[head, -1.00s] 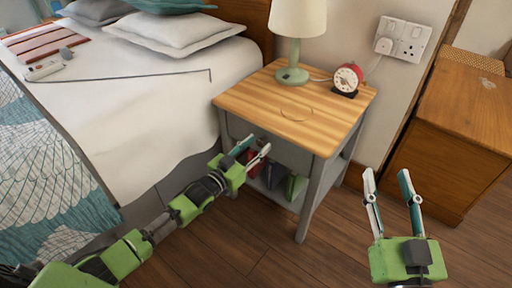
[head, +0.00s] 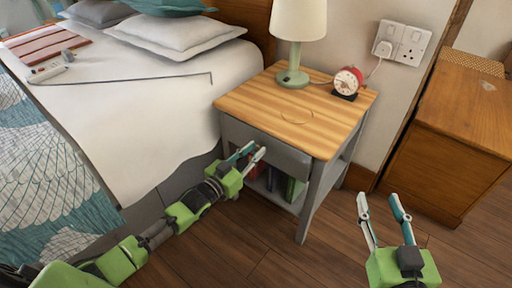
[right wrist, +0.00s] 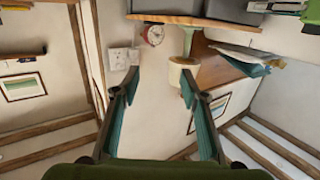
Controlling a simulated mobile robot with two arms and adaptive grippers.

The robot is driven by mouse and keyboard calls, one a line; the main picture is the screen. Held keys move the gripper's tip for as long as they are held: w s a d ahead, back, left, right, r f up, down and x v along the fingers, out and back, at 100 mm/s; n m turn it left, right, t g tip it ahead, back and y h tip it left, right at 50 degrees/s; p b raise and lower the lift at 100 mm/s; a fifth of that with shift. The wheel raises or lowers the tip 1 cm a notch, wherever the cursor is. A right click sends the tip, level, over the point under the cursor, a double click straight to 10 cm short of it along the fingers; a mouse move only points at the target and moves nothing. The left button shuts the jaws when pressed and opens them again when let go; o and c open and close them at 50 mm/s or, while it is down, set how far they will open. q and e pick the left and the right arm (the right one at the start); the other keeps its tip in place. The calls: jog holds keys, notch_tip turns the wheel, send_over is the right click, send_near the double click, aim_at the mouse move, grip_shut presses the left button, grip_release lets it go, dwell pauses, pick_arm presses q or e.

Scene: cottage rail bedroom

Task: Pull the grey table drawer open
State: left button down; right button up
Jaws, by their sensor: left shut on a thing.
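The grey table drawer (head: 291,158) is in the front of the bedside table (head: 252,100), under its striped wooden top, in the head view. Its front appears to stand slightly out from the table frame. My left gripper (head: 254,150) is at the middle of the drawer front, shut on it at the handle. The fingers hide the handle itself. My right gripper (head: 381,203) is open and empty, over the floor to the right of the table. Its spread fingers also show in the right wrist view (right wrist: 158,82).
A green lamp (head: 292,78) and a red alarm clock (head: 348,80) stand on the tabletop. Books (head: 292,190) sit on the shelf below the drawer. The bed (head: 150,120) is at the left, a wooden cabinet (head: 465,130) at the right. The floor in front is clear.

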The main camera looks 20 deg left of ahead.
pick_arm(q)
jog(key=p+v, duration=0.2)
jog(key=v, duration=0.2)
jog(key=shift+r, duration=0.1)
pick_arm(e)
jog(key=s+d+f+g+h, duration=0.25)
jog(key=s+f+g, duration=0.35)
jog(key=f, duration=0.5)
jog(key=s+d+f+g+h+p, duration=0.1)
jog(key=s+d+f+g+p, duration=0.1)
jog(key=s+g+p, duration=0.3)
jog(key=s+d+f+g, duration=0.2)
jog(key=s+d, duration=0.1)
jog(key=s, duration=0.5)
pick_arm(q)
jog(key=p+v, duration=0.2)
jog(key=v, duration=1.3)
jog(key=shift+s, duration=0.2)
pick_arm(e)
jog(key=s+x, duration=0.1)
jog(key=x, duration=0.9)
jog(key=shift+s+a+f+m+g, duration=0.2)
jog(key=shift+s+f+m+g, duration=0.1)
jog(key=shift+f, duration=0.3)
pick_arm(q)
jog(key=c, duration=1.8)
grip_release()
